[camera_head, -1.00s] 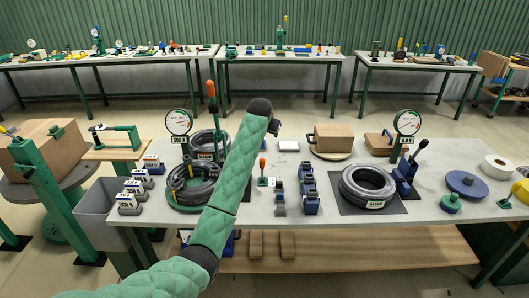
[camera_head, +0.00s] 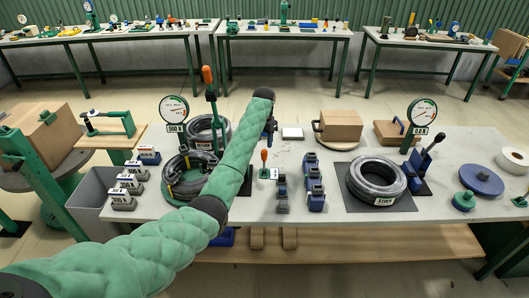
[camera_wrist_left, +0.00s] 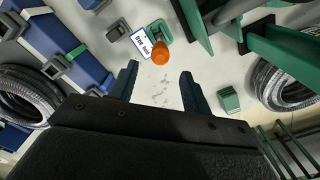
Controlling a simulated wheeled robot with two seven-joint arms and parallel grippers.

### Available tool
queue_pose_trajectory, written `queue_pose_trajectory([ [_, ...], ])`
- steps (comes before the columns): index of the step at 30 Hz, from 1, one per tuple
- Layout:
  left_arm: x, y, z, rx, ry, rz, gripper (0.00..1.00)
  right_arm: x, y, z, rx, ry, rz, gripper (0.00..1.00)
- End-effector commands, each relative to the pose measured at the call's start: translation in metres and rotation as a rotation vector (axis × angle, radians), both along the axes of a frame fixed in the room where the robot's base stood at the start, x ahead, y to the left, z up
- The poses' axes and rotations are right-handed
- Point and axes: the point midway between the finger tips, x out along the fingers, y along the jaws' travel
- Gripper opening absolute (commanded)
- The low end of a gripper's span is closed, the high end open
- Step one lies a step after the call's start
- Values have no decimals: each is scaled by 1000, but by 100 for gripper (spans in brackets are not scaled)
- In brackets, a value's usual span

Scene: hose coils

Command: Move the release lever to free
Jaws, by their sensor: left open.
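The orange knob (camera_wrist_left: 163,50) shows from above in the left wrist view, just beyond my fingertips. A taller orange-handled lever (camera_head: 208,76) stands on the green gauge rig to the left. My left gripper (camera_wrist_left: 158,72) is open and empty, its two blue fingers apart, above the table. In the head view the left gripper (camera_head: 270,127) is partly hidden by my forearm, above and behind the small lever.
Black hose coils lie left (camera_head: 184,178) and right (camera_head: 377,179). Gauges stand at left (camera_head: 174,108) and right (camera_head: 422,111). Blue clamp blocks (camera_head: 315,185) sit right of the small lever. A cardboard box (camera_head: 341,125) stands behind. A blue unit with a black-handled lever (camera_head: 432,142) is at right.

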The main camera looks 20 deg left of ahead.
Motion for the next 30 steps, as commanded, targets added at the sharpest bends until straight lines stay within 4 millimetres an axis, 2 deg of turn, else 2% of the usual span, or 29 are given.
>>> queue_pose_trajectory([
  [7, -1, 0, -13, 1, 5, -30, 48, -1, 0, 10, 1, -5, 0, 36],
  [15, -1, -1, -51, 1, 5, -29, 48, -4, -1, 28, 1, -3, 0, 36],
  [21, 0, 0, -72, 1, 3, -28, 48, -4, 0, 35, 0, -2, 0, 36],
  [30, 0, 0, -78, 1, 2, -28, 48, -3, 2, 36, 3, -3, -1, 36],
])
